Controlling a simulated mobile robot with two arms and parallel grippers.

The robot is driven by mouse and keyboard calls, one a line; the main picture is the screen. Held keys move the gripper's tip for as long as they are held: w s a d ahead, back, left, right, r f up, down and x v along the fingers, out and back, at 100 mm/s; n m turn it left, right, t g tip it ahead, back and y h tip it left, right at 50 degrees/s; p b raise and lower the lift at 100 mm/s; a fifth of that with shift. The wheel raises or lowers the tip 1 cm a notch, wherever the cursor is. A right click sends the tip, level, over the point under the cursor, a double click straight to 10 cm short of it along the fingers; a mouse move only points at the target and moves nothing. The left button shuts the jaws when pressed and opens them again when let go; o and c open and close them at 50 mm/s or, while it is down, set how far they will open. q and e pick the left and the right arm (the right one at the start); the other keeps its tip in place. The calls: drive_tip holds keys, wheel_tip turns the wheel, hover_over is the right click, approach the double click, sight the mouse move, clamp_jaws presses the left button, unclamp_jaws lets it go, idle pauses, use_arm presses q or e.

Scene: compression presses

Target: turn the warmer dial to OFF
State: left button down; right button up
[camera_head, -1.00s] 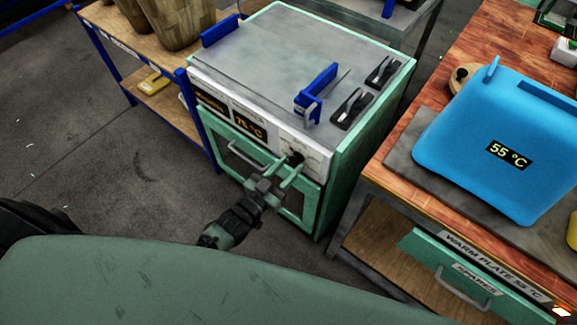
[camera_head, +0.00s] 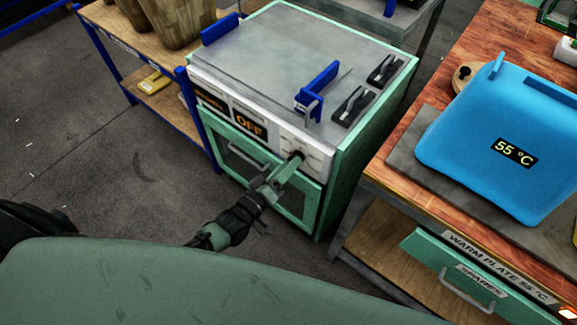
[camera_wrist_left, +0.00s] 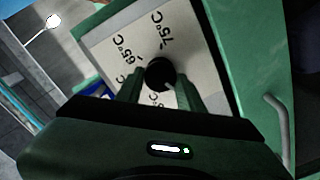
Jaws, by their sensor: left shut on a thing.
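The warmer (camera_head: 300,40) is a green cabinet with a grey top and a white front panel. Its display (camera_head: 250,126) reads OFF. My left gripper (camera_head: 287,167) is at the right end of the front panel, shut on the black dial (camera_wrist_left: 160,73). The dial is mostly hidden by the fingers in the head view. In the left wrist view the dial sits between the two green fingertips (camera_wrist_left: 160,88), with 65 °C and 75 °C marks on the white plate (camera_wrist_left: 110,50) around it. The mark under the gripper is partly hidden. My right gripper is not in view.
A blue clamp (camera_head: 318,88) and two black clips (camera_head: 352,106) lie on the warmer's top. The floor (camera_head: 100,170) at left is clear.

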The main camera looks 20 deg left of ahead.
use_arm(q)
drive_tip(key=shift+f+n, duration=0.1)
drive_tip(key=shift+n, duration=0.5)
drive_tip(key=c, duration=0.9)
unclamp_jaws()
drive_tip(key=v, duration=0.8)
drive_tip(key=shift+b, duration=0.35)
